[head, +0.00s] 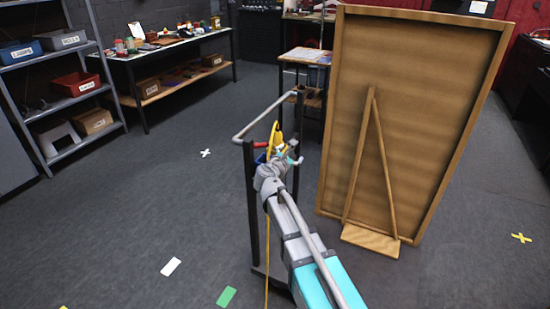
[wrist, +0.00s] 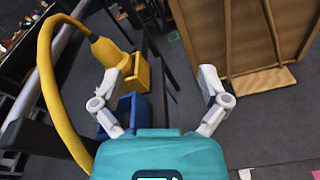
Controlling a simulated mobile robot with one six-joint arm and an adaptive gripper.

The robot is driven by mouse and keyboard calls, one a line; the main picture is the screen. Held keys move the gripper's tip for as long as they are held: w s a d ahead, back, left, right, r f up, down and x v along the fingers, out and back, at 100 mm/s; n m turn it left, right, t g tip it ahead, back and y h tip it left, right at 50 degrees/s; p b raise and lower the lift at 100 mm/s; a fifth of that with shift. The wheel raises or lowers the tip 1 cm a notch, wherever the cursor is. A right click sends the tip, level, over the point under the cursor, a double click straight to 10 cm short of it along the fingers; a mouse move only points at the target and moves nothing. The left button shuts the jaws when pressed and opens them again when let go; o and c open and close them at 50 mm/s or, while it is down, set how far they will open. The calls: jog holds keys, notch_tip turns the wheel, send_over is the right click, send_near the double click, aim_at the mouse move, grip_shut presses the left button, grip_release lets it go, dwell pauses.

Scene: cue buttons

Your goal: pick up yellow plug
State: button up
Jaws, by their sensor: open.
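The yellow plug (wrist: 108,50) is in the upper left of the wrist view, with a thick yellow cable (wrist: 45,80) looping from it. In the head view, the yellow plug (head: 275,138) shows small at the metal rail stand, partly hidden by my gripper. My gripper (wrist: 168,70) is open and empty, its two grey fingers wide apart. It also shows in the head view (head: 289,155), close to the stand. The plug appears just left of the left finger in the wrist view; I cannot tell whether they touch.
Yellow (wrist: 137,74) and blue (wrist: 133,108) block-like pieces lie behind the left finger. The stand has a grey top rail (head: 265,117) and dark posts (head: 251,190). A large wooden board (head: 420,100) stands close on the right. Open floor (head: 150,210) lies left.

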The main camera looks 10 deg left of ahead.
aim_at(276, 138)
jog(key=a+n+b, duration=0.1)
jog(key=a+n, duration=0.1)
jog(key=a+f+n+t+y+b, duration=0.1)
jog(key=a+n, duration=0.1)
jog(key=a, duration=0.1)
jog(key=w+a+n+t+y+b, duration=0.1)
jog(key=a, duration=0.1)
jog(key=shift+a+f+n, duration=0.3)
jog(key=shift+n, duration=0.1)
jog(key=shift+a+r+n+y, duration=0.1)
jog(key=shift+a+n+y, duration=0.15)
jog(key=shift+n+y, duration=0.05)
jog(key=shift+w, duration=0.15)
jog(key=w, duration=0.5)
jog(key=w+d, duration=0.1)
jog(key=w, duration=0.1)
jog(key=shift+w+d, duration=0.1)
jog(key=shift+w, duration=0.25)
jog(key=shift+w+d, duration=0.1)
jog(key=shift+w, duration=0.2)
jog(key=shift+w+d, duration=0.25)
jog(key=shift+w, duration=1.05)
jog(key=shift+w+d, duration=0.2)
jog(key=shift+w, duration=1.1)
